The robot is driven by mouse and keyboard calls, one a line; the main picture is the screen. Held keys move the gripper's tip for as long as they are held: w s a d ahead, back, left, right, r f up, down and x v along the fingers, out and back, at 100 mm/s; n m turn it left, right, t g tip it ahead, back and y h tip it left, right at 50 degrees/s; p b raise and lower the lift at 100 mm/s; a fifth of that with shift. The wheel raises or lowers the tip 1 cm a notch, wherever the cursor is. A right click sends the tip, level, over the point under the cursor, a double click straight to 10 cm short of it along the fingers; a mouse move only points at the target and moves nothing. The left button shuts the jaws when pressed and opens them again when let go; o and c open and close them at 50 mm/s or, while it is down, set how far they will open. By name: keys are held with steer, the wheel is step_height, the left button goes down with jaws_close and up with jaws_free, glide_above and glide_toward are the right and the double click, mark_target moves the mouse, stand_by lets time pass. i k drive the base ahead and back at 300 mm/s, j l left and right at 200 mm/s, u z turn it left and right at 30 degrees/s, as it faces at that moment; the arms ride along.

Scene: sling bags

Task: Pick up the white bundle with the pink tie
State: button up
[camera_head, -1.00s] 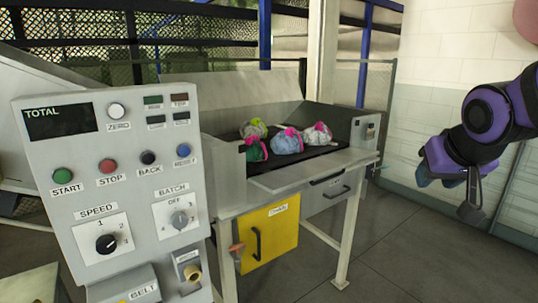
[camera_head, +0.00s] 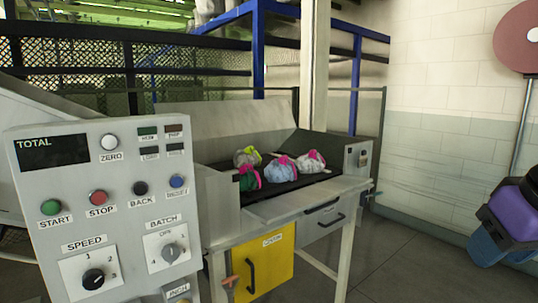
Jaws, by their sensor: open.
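The white bundle with the pink tie (camera_head: 311,162) lies on the dark bed of the grey machine, at the right end of a small group. Its pink tie shows on top. A light blue bundle with a pink tie (camera_head: 281,169) lies just left of it, close or touching. My gripper (camera_head: 503,250) is at the right edge, partly cut off, its purple body ending in blue fingers. It is open, holds nothing visible, and is well to the right of the bundles.
A green bundle with a pink tie (camera_head: 249,179) and a greyish bundle with a yellow-green tie (camera_head: 247,157) lie further left. The grey machine (camera_head: 310,199) has raised side walls. A control panel (camera_head: 101,215) fills the left foreground. Open floor lies right of the machine.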

mark_target(312, 163)
steer(key=i+l+u, duration=0.4)
steer(key=i+l, duration=0.45)
steer(key=i, duration=0.4)
steer(key=i+l+u, duration=0.45)
steer(key=i+l, duration=0.7)
